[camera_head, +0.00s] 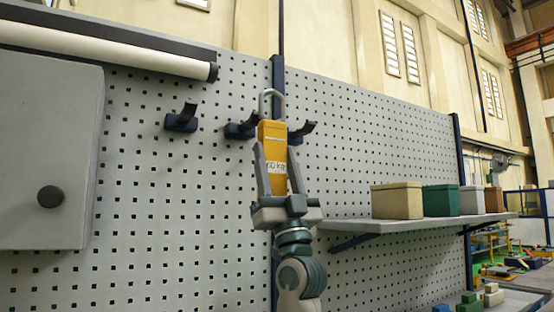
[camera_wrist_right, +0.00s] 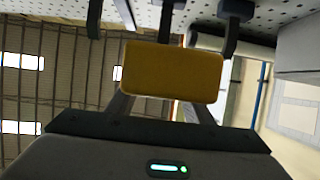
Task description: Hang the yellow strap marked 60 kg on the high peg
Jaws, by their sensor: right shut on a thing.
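The yellow strap (camera_head: 273,135), a block marked "60 kg" with a grey loop (camera_head: 271,95) on top, is upright in front of the pegboard. My right gripper (camera_head: 278,178) is shut on its sides from below. In the right wrist view the yellow block (camera_wrist_right: 172,72) sits between the fingers. Three dark pegs stand on the board: a left peg (camera_head: 181,120), a middle peg (camera_head: 238,129) just left of the block, and a right peg (camera_head: 304,130) just right of it. The loop rises above the pegs beside it; whether it touches any peg I cannot tell. My left gripper is not in view.
A grey cabinet (camera_head: 45,150) with a dark knob is at the left, below a white tube lamp (camera_head: 100,45). A shelf (camera_head: 420,224) at the right holds several boxes, including a tan one (camera_head: 397,201). The pegboard (camera_head: 150,220) below the left peg is bare.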

